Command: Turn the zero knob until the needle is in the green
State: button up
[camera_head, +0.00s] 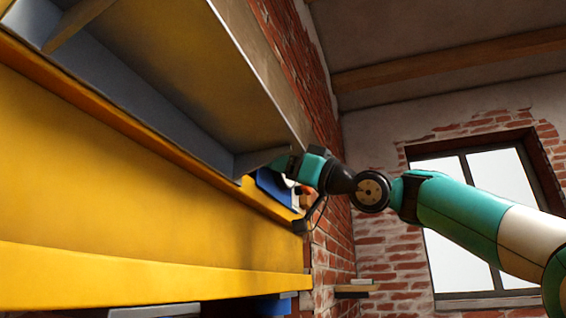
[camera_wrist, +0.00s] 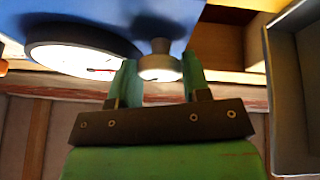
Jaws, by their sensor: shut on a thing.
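The blue gauge box (camera_wrist: 185,22) is at the top of the wrist view. Its round white dial (camera_wrist: 75,58) has a dark rim and is seen at a steep slant. A thin red mark shows near the dial's lower edge, but I cannot tell where the needle stands against the green. The pale round knob (camera_wrist: 160,66) sticks out beside the dial. My gripper (camera_wrist: 160,78) is shut on the knob, one green finger on each side. In the head view my gripper (camera_head: 290,166) reaches to the blue box (camera_head: 270,190), which it partly hides.
A brick wall (camera_head: 335,235) stands behind, with a window (camera_head: 455,265) at right. A grey tray-like edge (camera_wrist: 290,100) is at right in the wrist view.

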jog(key=o, duration=0.9)
jog(key=shift+m, duration=0.3)
